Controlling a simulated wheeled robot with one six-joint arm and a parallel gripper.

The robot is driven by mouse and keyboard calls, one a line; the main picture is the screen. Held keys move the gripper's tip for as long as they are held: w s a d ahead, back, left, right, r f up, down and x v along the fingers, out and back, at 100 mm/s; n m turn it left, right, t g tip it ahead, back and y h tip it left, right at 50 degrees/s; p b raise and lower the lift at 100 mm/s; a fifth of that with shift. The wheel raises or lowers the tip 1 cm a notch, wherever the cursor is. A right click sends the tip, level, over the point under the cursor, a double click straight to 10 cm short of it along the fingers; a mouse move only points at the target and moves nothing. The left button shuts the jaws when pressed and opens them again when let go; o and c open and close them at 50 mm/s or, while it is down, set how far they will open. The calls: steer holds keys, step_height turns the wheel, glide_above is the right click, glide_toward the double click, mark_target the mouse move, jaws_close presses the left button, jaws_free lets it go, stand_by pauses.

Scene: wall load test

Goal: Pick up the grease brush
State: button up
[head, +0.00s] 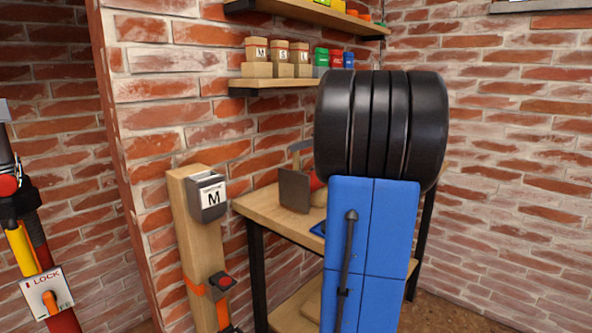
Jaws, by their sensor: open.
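I cannot make out the grease brush for sure in the head view. On the wooden workbench (262,208), a dark grey-brown block (294,191) stands upright. Behind and beside it are partly hidden red and tan items, too small to identify. A thin black rod (348,255) with a knobbed top runs down the front of a tall blue body (389,230); I cannot tell what it is. My gripper is not in view.
A black ribbed cylinder (381,122) tops the blue body and hides part of the bench. Shelves (275,82) hold labelled boxes and small coloured containers. A LOCK plate (47,291) is at left.

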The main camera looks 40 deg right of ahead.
steer(key=x, duration=0.7)
steer(key=shift+a, duration=0.25)
steer(key=shift+f, duration=0.15)
jaws_close()
